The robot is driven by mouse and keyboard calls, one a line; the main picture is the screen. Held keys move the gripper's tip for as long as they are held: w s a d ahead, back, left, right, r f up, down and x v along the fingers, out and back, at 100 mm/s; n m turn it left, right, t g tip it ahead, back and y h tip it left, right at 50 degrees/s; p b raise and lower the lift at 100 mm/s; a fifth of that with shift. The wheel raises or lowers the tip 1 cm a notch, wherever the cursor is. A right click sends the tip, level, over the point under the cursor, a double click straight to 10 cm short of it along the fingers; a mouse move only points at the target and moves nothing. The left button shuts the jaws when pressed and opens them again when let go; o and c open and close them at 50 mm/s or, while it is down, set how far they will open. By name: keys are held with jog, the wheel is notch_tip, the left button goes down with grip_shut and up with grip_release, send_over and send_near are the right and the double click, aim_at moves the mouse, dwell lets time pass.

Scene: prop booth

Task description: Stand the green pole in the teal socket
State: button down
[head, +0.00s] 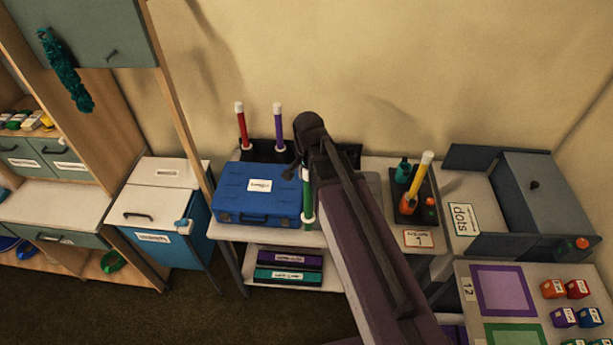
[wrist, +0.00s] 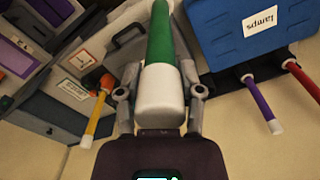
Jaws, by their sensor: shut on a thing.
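The green pole (head: 308,203) has white ends and stands roughly upright beside the blue case, partly hidden by my arm. In the wrist view my gripper (wrist: 160,85) is shut on the green pole (wrist: 160,38) near its white end. In the head view my gripper (head: 305,172) is largely covered by my arm. A teal piece (head: 402,170) stands at the back of a dark tray (head: 414,217) on the right; it may be the teal socket, but its opening is unclear. The held pole is apart from it, to its left.
A yellow pole (head: 421,172) stands in the tray near the teal piece. Red (head: 241,125) and purple (head: 278,125) poles stand behind the blue case (head: 262,193). A grey box (head: 540,195) stands right of the tray. A strip of table in front of the case is clear.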

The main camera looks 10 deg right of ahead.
jog(key=shift+w, duration=0.1)
dwell(0.3)
jog(key=shift+w, duration=0.2)
jog(key=w+d+r+n+p, duration=0.1)
jog(key=w+d, duration=0.2)
jog(key=w, duration=0.8)
jog(key=w+d+r+n+p, duration=0.1)
jog(key=w+d+r+p, duration=0.1)
jog(key=w, duration=0.9)
jog(key=shift+w+d, duration=0.4)
jog(key=shift+d, duration=0.15)
jog(key=shift+a, duration=0.15)
